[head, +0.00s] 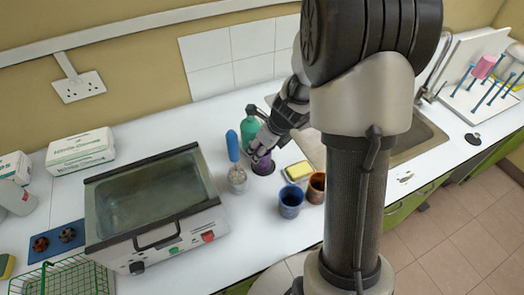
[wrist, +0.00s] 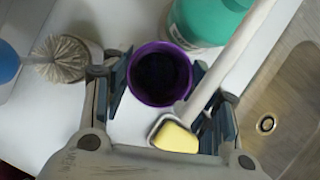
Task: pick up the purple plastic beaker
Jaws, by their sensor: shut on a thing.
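The purple plastic beaker (head: 262,165) stands upright on the white worktop, in front of a green bottle (head: 250,128). My gripper (head: 266,145) reaches down over it from above and partly hides it. In the wrist view the beaker's round purple rim (wrist: 160,46) and dark inside lie between the two fingers of my gripper (wrist: 160,85), which are shut on it. Whether its base touches the worktop cannot be made out.
A blue-handled brush (head: 234,150) stands just left. A yellow sponge (head: 299,171), a blue beaker (head: 290,201) and a brown beaker (head: 317,188) stand to the right. A water bath (head: 150,200) and sink (head: 415,140) flank the spot.

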